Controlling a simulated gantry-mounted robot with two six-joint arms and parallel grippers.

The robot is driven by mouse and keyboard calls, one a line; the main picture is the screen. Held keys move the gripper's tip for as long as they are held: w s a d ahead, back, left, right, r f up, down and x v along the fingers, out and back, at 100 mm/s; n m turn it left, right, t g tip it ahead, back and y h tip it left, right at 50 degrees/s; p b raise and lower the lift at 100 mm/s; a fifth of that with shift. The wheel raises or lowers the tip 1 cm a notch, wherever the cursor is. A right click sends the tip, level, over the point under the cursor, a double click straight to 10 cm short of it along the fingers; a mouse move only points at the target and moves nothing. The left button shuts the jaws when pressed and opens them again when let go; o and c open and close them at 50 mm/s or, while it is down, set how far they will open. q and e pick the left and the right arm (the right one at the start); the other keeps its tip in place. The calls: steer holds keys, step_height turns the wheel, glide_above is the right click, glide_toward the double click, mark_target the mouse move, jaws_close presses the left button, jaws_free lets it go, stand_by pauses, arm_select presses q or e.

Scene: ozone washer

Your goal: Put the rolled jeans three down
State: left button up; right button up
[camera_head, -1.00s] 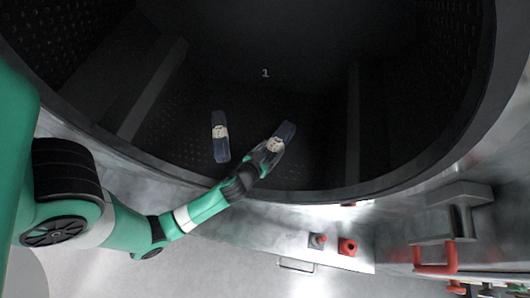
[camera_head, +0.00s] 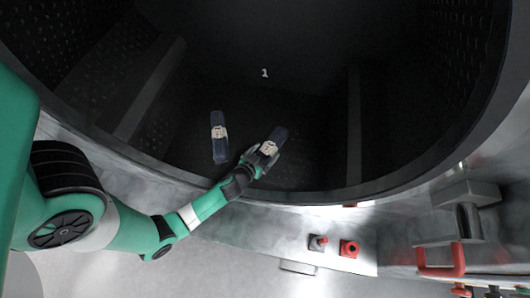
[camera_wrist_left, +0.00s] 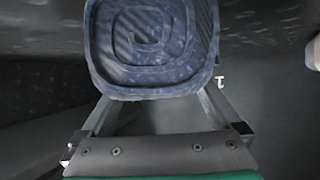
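A dark blue jeans roll (camera_head: 276,135) with a pale band is at the end of my left arm, inside the dark drum. My left gripper (camera_head: 262,155) is at its near end. In the left wrist view the spiral end of this roll (camera_wrist_left: 155,45) fills the top, with a finger reaching to each side of it; the fingertips are hidden behind it. The gripper looks shut on it. Whether the roll touches the drum floor I cannot tell. A second jeans roll (camera_head: 219,140) with a pale band lies to its left, apart from it. My right gripper is not in view.
The drum's near rim (camera_head: 320,196) curves below my left forearm. The drum floor right of the held roll is clear. A red knob (camera_head: 349,248) and a red handle (camera_head: 440,270) are on the metal front outside.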

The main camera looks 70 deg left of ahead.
arm_select(q)
steer(key=b+v, duration=0.1)
steer(key=v, duration=1.1)
stand_by(0.4)
